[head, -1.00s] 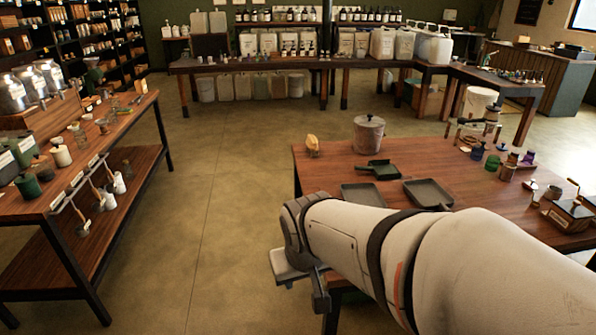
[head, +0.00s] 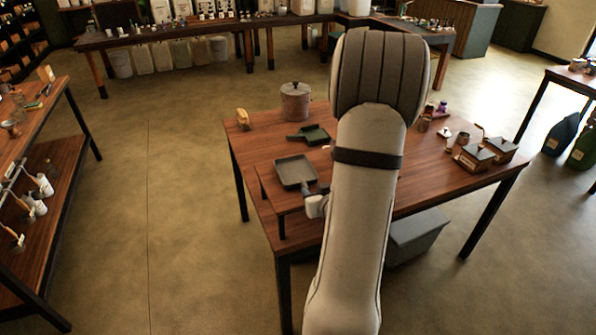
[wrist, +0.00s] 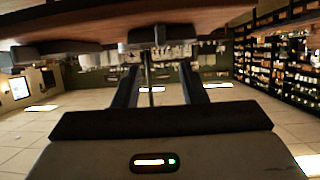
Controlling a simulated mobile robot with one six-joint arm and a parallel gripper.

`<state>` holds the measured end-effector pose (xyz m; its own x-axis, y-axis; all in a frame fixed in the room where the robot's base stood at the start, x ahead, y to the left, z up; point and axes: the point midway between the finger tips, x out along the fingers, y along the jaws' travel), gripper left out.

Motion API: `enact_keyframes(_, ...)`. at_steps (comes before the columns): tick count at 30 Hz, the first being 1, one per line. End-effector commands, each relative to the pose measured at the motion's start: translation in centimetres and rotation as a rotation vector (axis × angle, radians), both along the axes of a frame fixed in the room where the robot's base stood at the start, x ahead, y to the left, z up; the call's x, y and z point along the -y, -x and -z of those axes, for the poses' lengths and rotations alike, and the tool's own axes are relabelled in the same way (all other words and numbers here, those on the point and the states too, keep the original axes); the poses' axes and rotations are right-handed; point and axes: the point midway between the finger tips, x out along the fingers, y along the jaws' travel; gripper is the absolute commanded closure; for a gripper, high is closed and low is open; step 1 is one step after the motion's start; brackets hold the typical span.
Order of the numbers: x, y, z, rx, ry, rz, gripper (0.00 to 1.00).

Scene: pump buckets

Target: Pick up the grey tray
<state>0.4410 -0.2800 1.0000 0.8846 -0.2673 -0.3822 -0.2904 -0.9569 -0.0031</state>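A grey tray (head: 295,172), shallow and square with a short handle, lies near the front left of the wooden table in the head view. Its handle points toward my arm. My gripper is mostly hidden behind my arm in the head view; a pale part of it shows beside the handle. In the wrist view, which looks upside down, the two dark fingers of my gripper (wrist: 160,85) stand apart with nothing clearly held between them. A dark tray-like shape (wrist: 158,35) shows beyond them at the table surface. I cannot tell whether anything touches it.
A dark green pan (head: 312,133) lies behind the tray. A lidded pot (head: 295,102) and a yellow item (head: 243,119) stand at the back. Small boxes (head: 476,157) stand at the right. A grey bin (head: 418,235) is under the table. My arm hides the table's middle.

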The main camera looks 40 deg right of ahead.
Motion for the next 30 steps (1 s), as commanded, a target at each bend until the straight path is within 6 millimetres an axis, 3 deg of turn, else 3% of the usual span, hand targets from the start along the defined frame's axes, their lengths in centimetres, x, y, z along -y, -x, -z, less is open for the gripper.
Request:
enact_keyframes(18, 1.5, -5.9, 2.5, -0.002, 0.002, -0.004, 0.62)
enact_keyframes(28, 1.7, -6.5, 2.9, -0.001, 0.003, -0.002, 0.62)
enact_keyframes(30, 1.6, -6.5, 2.9, -0.001, 0.003, -0.003, 0.66)
